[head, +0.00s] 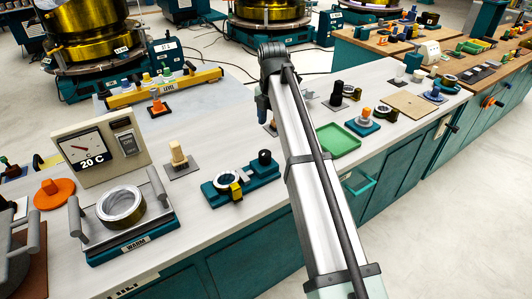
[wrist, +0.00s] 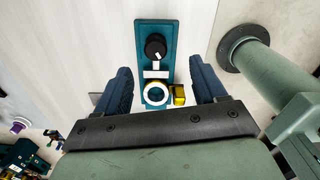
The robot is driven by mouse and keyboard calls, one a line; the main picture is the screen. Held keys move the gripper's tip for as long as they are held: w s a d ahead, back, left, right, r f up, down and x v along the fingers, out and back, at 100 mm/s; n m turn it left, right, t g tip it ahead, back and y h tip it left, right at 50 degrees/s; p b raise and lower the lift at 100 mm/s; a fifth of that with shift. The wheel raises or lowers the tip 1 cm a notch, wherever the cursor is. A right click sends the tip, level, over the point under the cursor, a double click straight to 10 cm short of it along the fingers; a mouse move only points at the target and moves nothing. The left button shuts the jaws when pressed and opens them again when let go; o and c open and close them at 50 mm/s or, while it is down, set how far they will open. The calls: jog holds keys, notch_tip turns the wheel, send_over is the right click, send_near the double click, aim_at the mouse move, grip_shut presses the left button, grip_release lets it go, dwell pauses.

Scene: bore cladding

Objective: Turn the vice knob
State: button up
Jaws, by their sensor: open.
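The vice has a teal base (head: 213,190) with a black knob (head: 264,157), a pale metal ring (head: 228,178) and a yellow block (head: 236,193). It stands on the white bench, left of my arm in the head view. In the wrist view the black knob (wrist: 155,46) has a white mark and lies just beyond the fingertips. The ring (wrist: 156,94) and yellow block (wrist: 179,95) show between the fingers. My gripper (wrist: 158,68) is open and empty, with its two blue fingers on either side of the vice. In the head view it is mostly hidden by my arm.
A warmer (head: 130,232) with a ring and a temperature display (head: 98,150) stand at the left. A beige peg (head: 178,152) stands between them and the vice. A green tray (head: 337,140) and an orange-topped part (head: 365,115) lie right of my arm.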

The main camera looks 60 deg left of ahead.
aim_at(266, 152)
jog(key=shift+n, duration=0.3)
jog(key=f, duration=0.4)
jog(key=s+f, duration=0.1)
jog(key=f, duration=0.7)
jog(key=shift+s+a+f, duration=0.25)
jog(key=shift+a+f, duration=0.05)
jog(key=shift+a, duration=0.1)
jog(key=shift+c, duration=0.4)
jog(key=c, duration=0.9)
